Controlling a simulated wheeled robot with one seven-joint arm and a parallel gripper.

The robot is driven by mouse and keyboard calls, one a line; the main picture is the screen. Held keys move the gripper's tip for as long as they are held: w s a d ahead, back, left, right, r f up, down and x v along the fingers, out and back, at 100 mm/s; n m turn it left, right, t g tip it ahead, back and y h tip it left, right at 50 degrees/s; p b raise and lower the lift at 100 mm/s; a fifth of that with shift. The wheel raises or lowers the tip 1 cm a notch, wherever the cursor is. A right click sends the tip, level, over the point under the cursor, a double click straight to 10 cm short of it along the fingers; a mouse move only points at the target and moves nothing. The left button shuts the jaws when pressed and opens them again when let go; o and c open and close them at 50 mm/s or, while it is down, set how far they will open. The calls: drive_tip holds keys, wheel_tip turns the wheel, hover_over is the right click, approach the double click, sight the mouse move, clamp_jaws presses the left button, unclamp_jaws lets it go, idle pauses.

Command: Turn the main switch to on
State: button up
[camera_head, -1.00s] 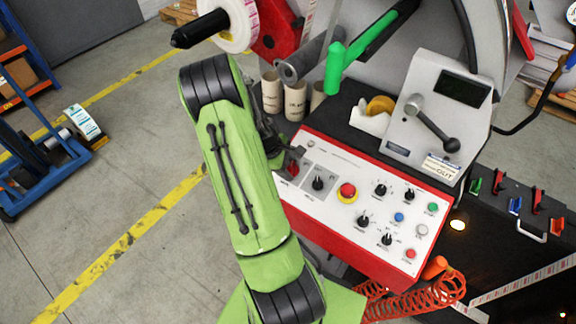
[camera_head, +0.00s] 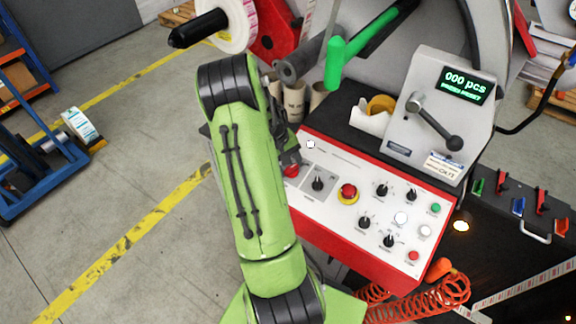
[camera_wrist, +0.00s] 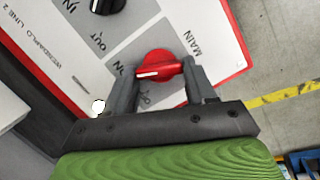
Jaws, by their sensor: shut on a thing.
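The red main switch (camera_wrist: 160,66) is between the two fingers of my gripper (camera_wrist: 160,80) in the wrist view, next to the word MAIN. The fingers are shut on its handle. The white mark on the handle points left in the picture, toward a label that looks like ON. Another label below it is partly hidden. In the head view the switch (camera_head: 291,171) shows at the left end of the control panel (camera_head: 330,205). My gripper (camera_head: 287,152) is beside it, largely hidden behind my green arm.
A black knob (camera_head: 318,184) sits close to the right of the switch, and a red emergency stop (camera_head: 348,192) is further right. The counter display (camera_head: 467,85) is lit with 000 pcs. A small white lamp (camera_head: 311,144) glows on the panel's upper edge.

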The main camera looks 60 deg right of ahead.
drive_tip(key=shift+d+m, duration=0.1)
drive_tip(key=shift+m, duration=0.6)
drive_tip(key=o, duration=1)
drive_tip(key=shift+o, duration=0.2)
drive_tip(key=shift+r, duration=0.1)
drive_tip(key=p+v, duration=0.2)
drive_tip(key=v, duration=1.3)
drive_tip(key=shift+r+p, duration=0.3)
drive_tip(key=shift+r, duration=0.05)
